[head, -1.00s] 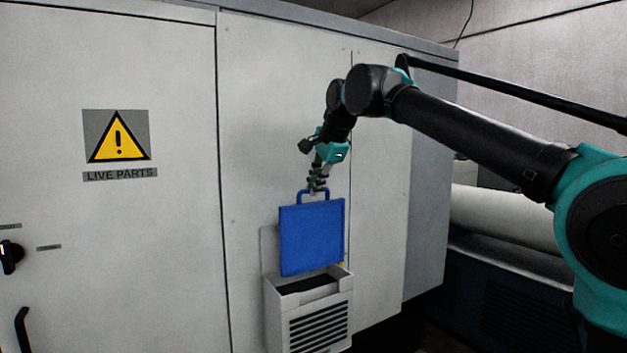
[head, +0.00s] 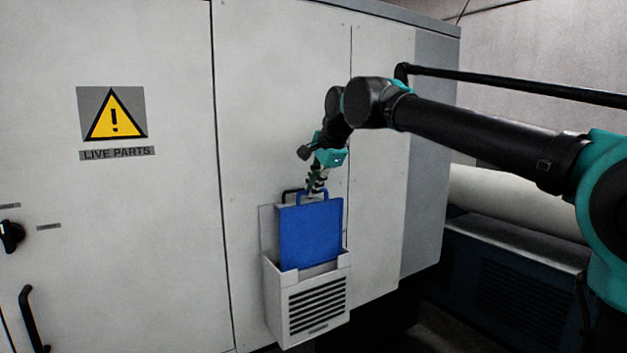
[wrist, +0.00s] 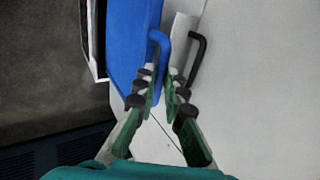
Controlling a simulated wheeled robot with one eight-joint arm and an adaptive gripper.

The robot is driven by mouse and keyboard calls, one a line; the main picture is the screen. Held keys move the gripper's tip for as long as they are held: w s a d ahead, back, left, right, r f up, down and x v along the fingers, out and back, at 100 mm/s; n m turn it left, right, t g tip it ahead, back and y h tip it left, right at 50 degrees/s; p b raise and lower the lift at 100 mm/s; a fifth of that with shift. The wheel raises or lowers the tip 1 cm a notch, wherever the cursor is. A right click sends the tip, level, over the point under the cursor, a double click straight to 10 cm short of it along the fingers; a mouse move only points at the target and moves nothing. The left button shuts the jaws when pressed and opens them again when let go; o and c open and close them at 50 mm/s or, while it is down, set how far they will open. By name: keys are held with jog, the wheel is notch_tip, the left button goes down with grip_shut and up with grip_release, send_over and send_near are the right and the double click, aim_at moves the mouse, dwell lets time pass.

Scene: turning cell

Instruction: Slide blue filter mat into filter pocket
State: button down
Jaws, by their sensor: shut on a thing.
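The blue filter mat (head: 310,235) hangs upright by its loop handle below my gripper (head: 317,188). My gripper is shut on the handle, and its fingers (wrist: 161,88) flank it in the wrist view, where the mat (wrist: 133,45) also shows. The filter pocket (head: 318,308) is a white box with a slatted front, fixed to the cabinet. The mat's lower edge is at the pocket mouth, just behind the front rim. How deep it sits inside is hard to tell. The mat hides most of the opening.
The pale cabinet (head: 270,120) rises close behind the mat. A dark handle-shaped loop (wrist: 197,58) shows against it; I cannot tell whether it is a shadow. A warning sign (head: 112,115) and a black door handle (head: 27,318) are at the left. A pale cylinder (head: 515,210) lies at the right.

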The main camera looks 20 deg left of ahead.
aim_at(312, 261)
jog(key=shift+f, duration=10.7)
jog(key=c, duration=1.5)
grip_release()
jog(key=shift+c, duration=0.2)
jog(key=v, duration=1.2)
